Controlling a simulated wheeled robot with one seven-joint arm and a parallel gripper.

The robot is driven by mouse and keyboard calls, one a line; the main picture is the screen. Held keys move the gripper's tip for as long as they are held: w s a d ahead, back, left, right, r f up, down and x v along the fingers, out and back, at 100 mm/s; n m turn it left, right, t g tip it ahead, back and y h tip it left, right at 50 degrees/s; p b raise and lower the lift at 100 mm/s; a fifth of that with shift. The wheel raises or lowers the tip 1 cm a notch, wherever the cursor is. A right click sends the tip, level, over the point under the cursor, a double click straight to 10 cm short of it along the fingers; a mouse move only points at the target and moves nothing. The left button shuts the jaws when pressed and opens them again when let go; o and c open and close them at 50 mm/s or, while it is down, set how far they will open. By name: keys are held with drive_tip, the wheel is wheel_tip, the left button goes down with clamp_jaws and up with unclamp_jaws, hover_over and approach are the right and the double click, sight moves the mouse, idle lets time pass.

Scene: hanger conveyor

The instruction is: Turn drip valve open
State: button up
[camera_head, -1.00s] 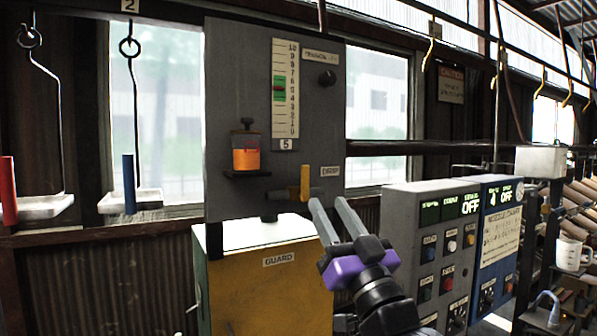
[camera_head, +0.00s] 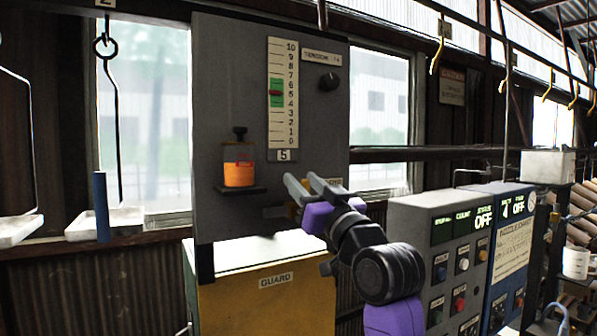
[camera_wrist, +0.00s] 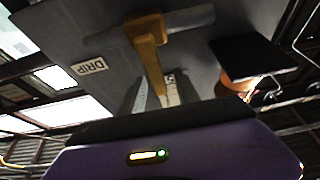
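The fingers look apart; contact with the lever cannot be told. The DRIP label (camera_wrist: 90,66) is beside the lever. A jar of orange liquid (camera_head: 239,173) stands on a small black shelf left of the valve.
A yellow GUARD box (camera_head: 260,305) stands below the panel. Grey (camera_head: 420,225) and blue (camera_head: 517,230) control boxes stand to the right. A scale (camera_head: 283,90) and a black knob (camera_head: 328,82) are higher on the panel. A tray (camera_head: 128,219) hangs at left.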

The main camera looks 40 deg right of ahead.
drive_tip(key=shift+p+x, duration=0.3)
drive_tip(key=shift+x, duration=0.95)
clamp_jaws()
idle(0.5)
